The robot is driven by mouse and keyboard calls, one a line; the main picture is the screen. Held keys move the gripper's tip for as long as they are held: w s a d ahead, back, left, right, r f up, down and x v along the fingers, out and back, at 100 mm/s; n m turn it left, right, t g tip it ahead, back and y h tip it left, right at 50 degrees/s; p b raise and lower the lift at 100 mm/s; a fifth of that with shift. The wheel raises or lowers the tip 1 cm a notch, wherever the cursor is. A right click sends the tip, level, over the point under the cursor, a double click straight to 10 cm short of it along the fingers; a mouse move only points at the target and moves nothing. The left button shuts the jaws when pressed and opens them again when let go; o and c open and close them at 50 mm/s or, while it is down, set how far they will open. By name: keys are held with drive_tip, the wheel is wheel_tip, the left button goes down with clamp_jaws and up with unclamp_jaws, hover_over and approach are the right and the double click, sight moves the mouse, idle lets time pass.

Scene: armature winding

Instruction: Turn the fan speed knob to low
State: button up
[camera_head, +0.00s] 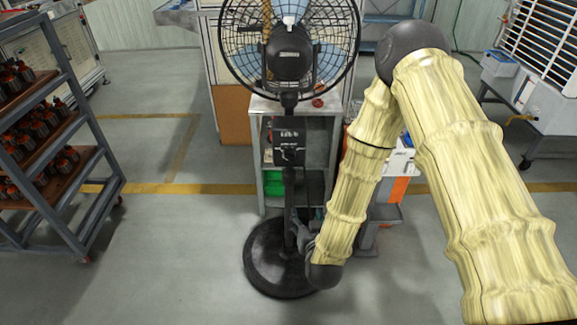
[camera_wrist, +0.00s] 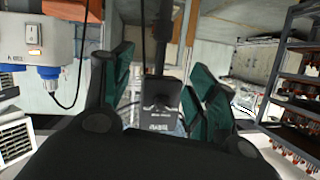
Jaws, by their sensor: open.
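The black pedestal fan (camera_head: 289,60) stands upright on a round base (camera_head: 262,262), with its caged head at the top of the head view. Its dark control box (camera_head: 288,137) is on the pole, with a dark knob (camera_head: 290,154) low on its face. My gripper (camera_head: 299,232) is beside the lower pole, below the box, and is partly hidden by my arm. In the wrist view my gripper (camera_wrist: 160,66) is open, with green-padded fingers apart and nothing held. The control box (camera_wrist: 158,96) shows between and beyond the fingers, apart from them; the knob's setting is unreadable.
A grey cabinet (camera_head: 259,185) stands right behind the fan. A rack (camera_head: 70,118) with several orange-and-dark parts stands at the left. White equipment (camera_head: 546,104) stands at the right. The floor left of the fan (camera_head: 165,235) is clear.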

sight(290, 160)
drive_tip(key=w+a+r+m+t, duration=0.1)
drive_tip(key=w+a+r+t, duration=0.35)
drive_tip(key=r, duration=0.45)
drive_tip(key=shift+g, duration=0.25)
drive_tip(key=w, duration=0.5)
drive_tip(key=w+p, duration=0.1)
drive_tip(key=w, duration=0.5)
drive_tip(key=shift+a+f, duration=0.1)
drive_tip(key=shift+a, duration=0.1)
drive_tip(key=shift+c, duration=0.3)
drive_tip(key=c, duration=0.9)
